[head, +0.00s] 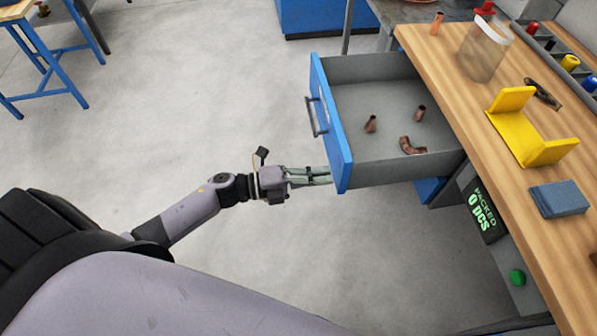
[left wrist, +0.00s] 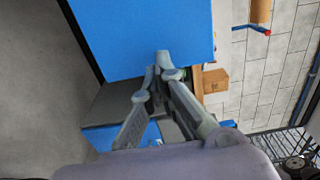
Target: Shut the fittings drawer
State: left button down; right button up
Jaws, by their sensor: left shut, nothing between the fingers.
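The fittings drawer (head: 385,120) is pulled out from the bench in the head view, with a blue front (head: 331,125) and a grey bar handle (head: 313,117). Several copper fittings, one a bend (head: 411,146), lie inside it. My left gripper (head: 328,175) is shut and empty, its fingertips at the near lower end of the blue front. In the left wrist view the gripper (left wrist: 163,65) overlaps the blue panel (left wrist: 150,35); I cannot tell whether it touches. My right gripper is not in view.
A counter sign (head: 482,211) and green button (head: 517,277) are on the bench front. The floor (head: 200,100) left of the drawer is clear.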

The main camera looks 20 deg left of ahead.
pick_arm(q)
jog(key=shift+x, duration=0.95)
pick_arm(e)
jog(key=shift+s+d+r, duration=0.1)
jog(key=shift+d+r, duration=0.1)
